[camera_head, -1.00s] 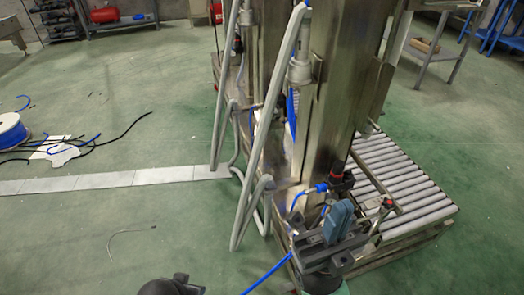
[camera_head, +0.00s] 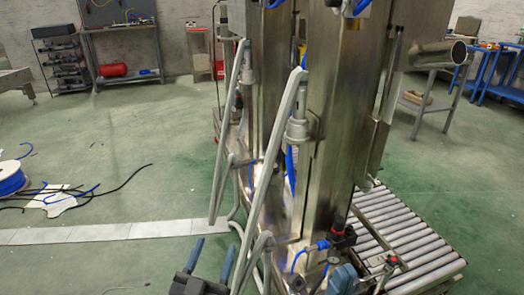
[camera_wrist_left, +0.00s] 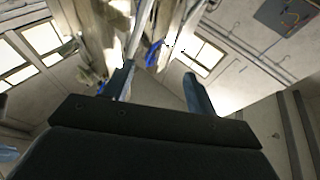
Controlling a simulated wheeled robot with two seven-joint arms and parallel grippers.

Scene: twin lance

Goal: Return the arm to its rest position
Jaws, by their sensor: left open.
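My left gripper (camera_head: 213,246) is at the bottom of the head view, pointing up, its two blue-grey fingers apart with nothing between them. It stands left of the grey tube frame of the steel machine (camera_head: 335,120); its right finger is close to the tubes in the picture. The left wrist view shows the same open fingers (camera_wrist_left: 158,80), with the machine's upper parts and the ceiling beyond.
Grey bent tubes (camera_head: 265,180) rise from the machine. A roller conveyor (camera_head: 405,235) lies to its right. A cable spool (camera_head: 10,178) and loose cables lie on the floor at left. The green floor (camera_head: 130,135) on the left is mostly clear. Shelves stand at the back.

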